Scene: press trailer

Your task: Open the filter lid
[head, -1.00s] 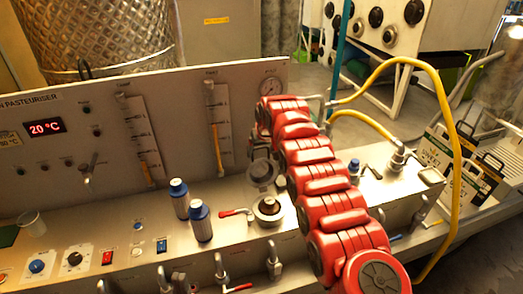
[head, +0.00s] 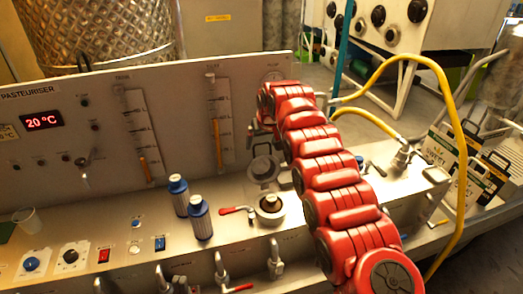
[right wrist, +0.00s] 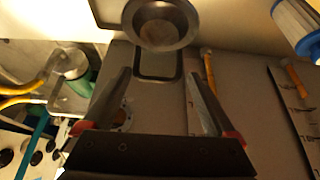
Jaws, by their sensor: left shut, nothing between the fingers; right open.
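The filter housing (head: 270,207) is a round metal cup with a dark centre on the steel ledge. Just behind it, the round grey lid (head: 263,170) is tilted back towards the panel, with a rectangular loop above it. The right wrist view shows a round metal bowl shape, which looks like the lid (right wrist: 160,24), and the loop (right wrist: 158,66). My right gripper (right wrist: 160,74) is open and empty, its fingertips either side of the loop, apparently not touching it. In the head view its fingers are mostly hidden behind my red arm. My left gripper is not in view.
Two blue-capped cartridges (head: 200,218) stand left of the housing, and a red-handled valve (head: 236,210) is close beside it. The upright panel (head: 190,110) with flow tubes rises behind. A yellow hose (head: 440,95) arches at the right.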

